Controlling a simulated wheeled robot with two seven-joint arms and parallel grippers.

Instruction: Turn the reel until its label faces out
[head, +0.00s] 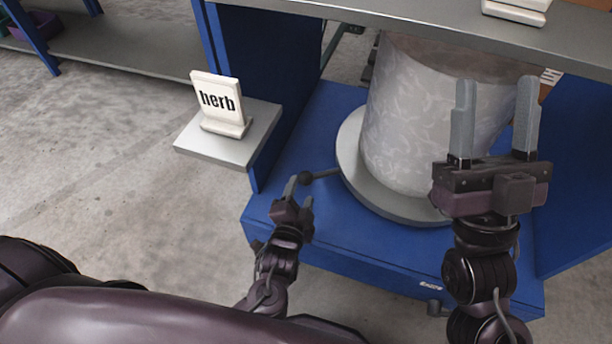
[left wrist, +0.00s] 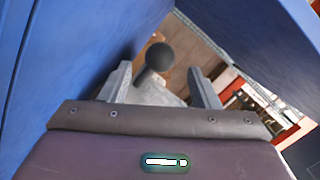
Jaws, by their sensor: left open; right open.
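The reel (head: 410,120) is a large pale grey mottled cylinder standing upright on a round grey turntable (head: 352,165). No label shows on the part of its side that I see. A short bar with a dark ball knob (head: 305,178) sticks out from the turntable to the left. My left gripper (head: 299,188) is open at the knob. In the left wrist view the knob (left wrist: 159,57) appears between the open fingers (left wrist: 160,85); contact cannot be told. My right gripper (head: 497,85) is open, fingers up, in front of the reel's right side, hiding part of it.
The turntable sits on a blue base (head: 300,150) under a grey shelf (head: 400,18). A white "herb" sign (head: 218,105) stands on a small grey side ledge (head: 215,148). Blue uprights flank the bay. Open concrete floor (head: 110,150) lies to the left.

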